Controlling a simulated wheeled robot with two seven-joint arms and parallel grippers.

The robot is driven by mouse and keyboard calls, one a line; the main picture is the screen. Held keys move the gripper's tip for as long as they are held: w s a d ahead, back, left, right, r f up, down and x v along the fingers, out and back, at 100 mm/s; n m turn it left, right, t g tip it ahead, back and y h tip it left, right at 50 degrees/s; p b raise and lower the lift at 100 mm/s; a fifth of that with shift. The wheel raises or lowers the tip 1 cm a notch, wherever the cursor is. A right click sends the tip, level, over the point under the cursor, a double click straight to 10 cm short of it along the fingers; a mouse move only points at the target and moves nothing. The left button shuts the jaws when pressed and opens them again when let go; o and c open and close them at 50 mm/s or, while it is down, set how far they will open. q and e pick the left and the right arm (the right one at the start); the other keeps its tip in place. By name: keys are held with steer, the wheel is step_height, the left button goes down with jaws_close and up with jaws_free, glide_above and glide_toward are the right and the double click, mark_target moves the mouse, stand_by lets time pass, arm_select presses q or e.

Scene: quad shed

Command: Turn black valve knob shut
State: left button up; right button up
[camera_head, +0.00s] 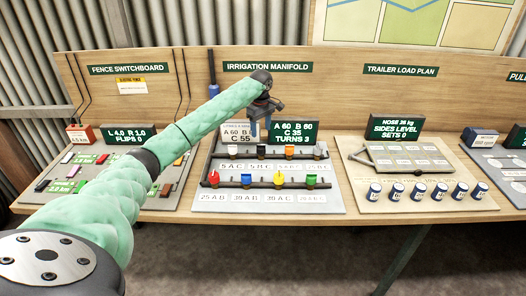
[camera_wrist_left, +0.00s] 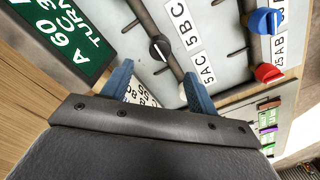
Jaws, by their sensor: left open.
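The black valve knob (camera_head: 262,151) sits in the upper row of the irrigation manifold (camera_head: 340,196). In the left wrist view the black knob (camera_wrist_left: 160,48) is round with a white mark and sits on a dark pipe. My left gripper (camera_head: 259,133) points down above the upper row, near the black knob. In the left wrist view my left gripper's blue fingers (camera_wrist_left: 158,84) are spread apart with nothing held. The black knob shows beyond the fingertips, apart from them. My right gripper is out of view.
An orange knob (camera_head: 290,151) sits right of the black one. Red (camera_head: 213,178), blue (camera_head: 246,179), yellow (camera_head: 279,179) and green (camera_head: 311,179) knobs line the lower pipe. A green sign (camera_head: 294,140) reading "TURNS 3" stands behind. The trailer load board (camera_head: 420,200) lies to the right.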

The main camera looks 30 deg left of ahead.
mark_target(261, 146)
arm_select(q)
steer(key=shift+f+b, duration=0.45)
steer(key=shift+f, duration=0.5)
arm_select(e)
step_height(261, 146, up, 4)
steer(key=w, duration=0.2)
arm_select(q)
steer(key=shift+f+p, duration=1.2)
steer(key=shift+f, duration=2.65)
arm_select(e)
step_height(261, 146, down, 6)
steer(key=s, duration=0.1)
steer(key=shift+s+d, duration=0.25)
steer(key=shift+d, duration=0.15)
arm_select(q)
steer(key=shift+c, duration=0.5)
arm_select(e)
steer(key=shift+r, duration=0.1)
arm_select(q)
steer(key=c, duration=0.9)
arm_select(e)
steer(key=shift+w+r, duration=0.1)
